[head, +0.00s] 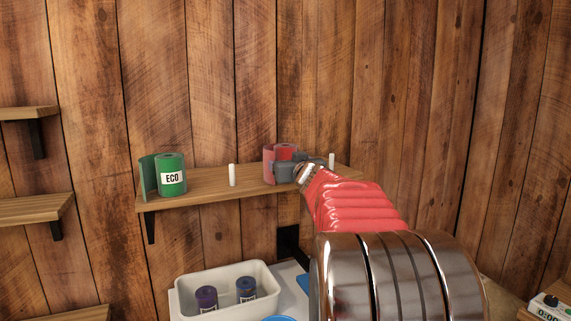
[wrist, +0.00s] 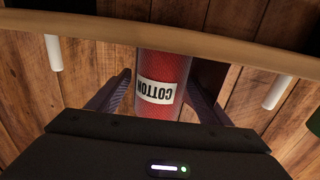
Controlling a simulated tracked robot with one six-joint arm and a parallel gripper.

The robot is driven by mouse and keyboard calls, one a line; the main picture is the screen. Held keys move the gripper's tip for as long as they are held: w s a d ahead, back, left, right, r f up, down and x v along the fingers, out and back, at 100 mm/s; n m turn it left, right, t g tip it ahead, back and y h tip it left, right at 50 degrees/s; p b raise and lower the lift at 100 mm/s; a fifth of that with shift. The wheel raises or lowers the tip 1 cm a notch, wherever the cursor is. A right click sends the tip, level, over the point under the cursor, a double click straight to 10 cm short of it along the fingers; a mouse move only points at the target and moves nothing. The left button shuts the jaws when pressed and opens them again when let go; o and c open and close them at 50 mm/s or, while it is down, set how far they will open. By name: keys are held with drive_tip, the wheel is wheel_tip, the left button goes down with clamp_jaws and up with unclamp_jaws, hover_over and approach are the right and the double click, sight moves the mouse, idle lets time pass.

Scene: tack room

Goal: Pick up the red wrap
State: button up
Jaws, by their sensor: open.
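The red wrap (head: 270,152) is a roll standing on the wooden wall shelf (head: 215,187), partly hidden behind my gripper (head: 288,168) in the head view. In the wrist view the red wrap (wrist: 162,70) appears upside down, with a white label reading COTTON. My gripper (wrist: 160,88) is open, with one dark finger on each side of the wrap. Narrow gaps seem to show beside the fingers; I cannot tell whether either one touches it.
A green ECO wrap (head: 172,174) stands at the shelf's left end. White pegs (head: 232,175) rise from the shelf on both sides of the red wrap. Below, a white bin (head: 228,287) holds purple (head: 206,298) and dark blue (head: 246,289) rolls.

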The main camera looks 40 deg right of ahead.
drive_tip(key=shift+c, duration=0.2)
drive_tip(key=c, duration=1.1)
drive_tip(key=shift+r, duration=0.15)
drive_tip(key=shift+c, duration=0.2)
drive_tip(key=shift+r, duration=4.85)
